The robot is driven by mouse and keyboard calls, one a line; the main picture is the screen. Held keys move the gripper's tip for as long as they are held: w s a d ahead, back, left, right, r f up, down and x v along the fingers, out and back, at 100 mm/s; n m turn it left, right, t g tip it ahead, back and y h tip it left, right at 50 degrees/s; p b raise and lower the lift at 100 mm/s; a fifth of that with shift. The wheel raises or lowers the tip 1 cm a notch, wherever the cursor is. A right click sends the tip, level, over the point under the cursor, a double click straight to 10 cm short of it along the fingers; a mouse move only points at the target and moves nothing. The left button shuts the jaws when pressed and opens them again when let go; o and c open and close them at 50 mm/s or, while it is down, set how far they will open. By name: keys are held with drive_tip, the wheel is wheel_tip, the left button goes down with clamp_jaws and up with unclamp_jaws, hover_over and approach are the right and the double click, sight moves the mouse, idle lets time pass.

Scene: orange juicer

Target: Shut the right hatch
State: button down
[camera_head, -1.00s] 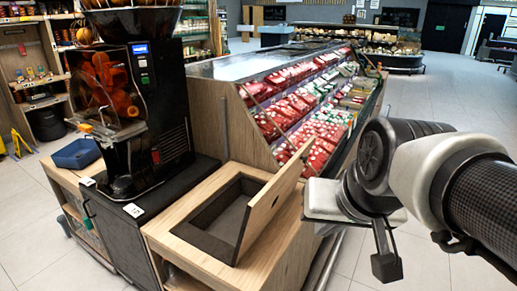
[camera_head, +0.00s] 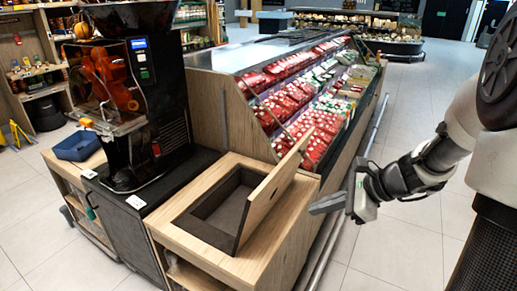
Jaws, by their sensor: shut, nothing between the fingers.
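The right hatch (camera_head: 268,203) is a wooden lid standing open, tilted up along the right side of a dark recessed opening (camera_head: 215,208) in the wooden counter. The inside of the recess shows, and the lid's outer face is turned away from view. My gripper (camera_head: 318,207) is to the right of the lid, with its dark fingers together and pointing left toward it. The fingers hold nothing. A small gap shows in the picture between fingertips and lid; the depth between them is hard to tell.
A black orange juicer (camera_head: 133,95) stands on the dark counter left of the hatch. A blue tray (camera_head: 77,146) sits at its left. A refrigerated display (camera_head: 300,100) with red packages stands behind the hatch. Open tiled floor (camera_head: 400,245) lies to the right.

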wheel_tip(320, 180, up, 3)
drive_tip(key=w+m+t+y+p, duration=0.1)
drive_tip(key=w+m+y, duration=0.1)
drive_tip(key=m, duration=0.1)
drive_tip(key=b, duration=0.1)
approach(262, 191)
drive_tip(key=s+f+x, duration=0.1)
drive_tip(key=x, duration=0.4)
drive_tip(key=shift+w+a+r, duration=0.15)
drive_tip(key=shift+w+r, duration=0.1)
drive_tip(key=shift+w, duration=0.2)
drive_tip(key=shift+r, duration=0.1)
